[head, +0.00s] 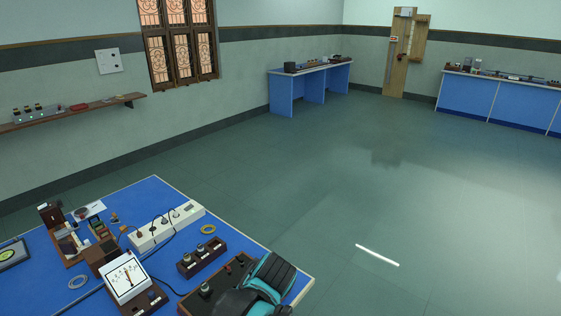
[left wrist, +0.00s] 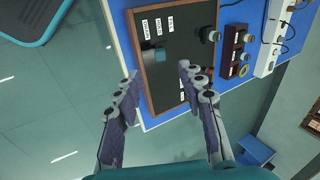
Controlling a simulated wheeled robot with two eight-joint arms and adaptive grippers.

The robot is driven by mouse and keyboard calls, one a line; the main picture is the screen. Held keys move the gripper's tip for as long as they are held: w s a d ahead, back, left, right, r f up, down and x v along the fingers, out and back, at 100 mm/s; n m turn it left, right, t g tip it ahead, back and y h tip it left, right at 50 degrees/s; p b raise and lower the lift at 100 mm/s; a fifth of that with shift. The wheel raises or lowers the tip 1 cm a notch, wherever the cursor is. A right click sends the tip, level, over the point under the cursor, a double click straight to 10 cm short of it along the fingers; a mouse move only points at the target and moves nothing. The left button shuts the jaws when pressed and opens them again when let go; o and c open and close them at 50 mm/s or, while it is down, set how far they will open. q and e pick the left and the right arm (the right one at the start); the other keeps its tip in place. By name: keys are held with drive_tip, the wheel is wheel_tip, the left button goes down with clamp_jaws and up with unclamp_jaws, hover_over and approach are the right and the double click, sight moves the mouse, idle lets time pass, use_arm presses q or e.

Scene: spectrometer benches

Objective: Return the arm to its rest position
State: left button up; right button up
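My left gripper (left wrist: 158,70) is open and empty in the left wrist view, its two grey fingers well apart. The fingertips show over the near edge of a dark wooden-framed board (left wrist: 172,28) with white labels and knobs. I cannot tell how high they are above it. In the head view the black and teal part of my arm (head: 268,283) covers part of this board (head: 208,292) at the blue table's front right corner. The fingers do not show there. My right gripper is in neither view.
The blue table (head: 165,192) holds a white meter (head: 127,279), a power strip (head: 167,227), a switch box (head: 200,257), cables and rings. Open floor (head: 330,190) lies beyond it. A wall shelf (head: 75,112) is at the left; other benches (head: 305,88) stand far back.

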use_arm(q)
drive_tip(key=s+a+r+n+t+h, duration=0.1)
drive_tip(key=s+a+n+t+h, duration=0.2)
drive_tip(key=s+a+n, duration=0.3)
drive_tip(key=shift+s+a+n+t+h, duration=0.35)
drive_tip(key=shift+s+a, duration=0.8)
drive_tip(key=shift+s, duration=0.85)
idle(5.4)
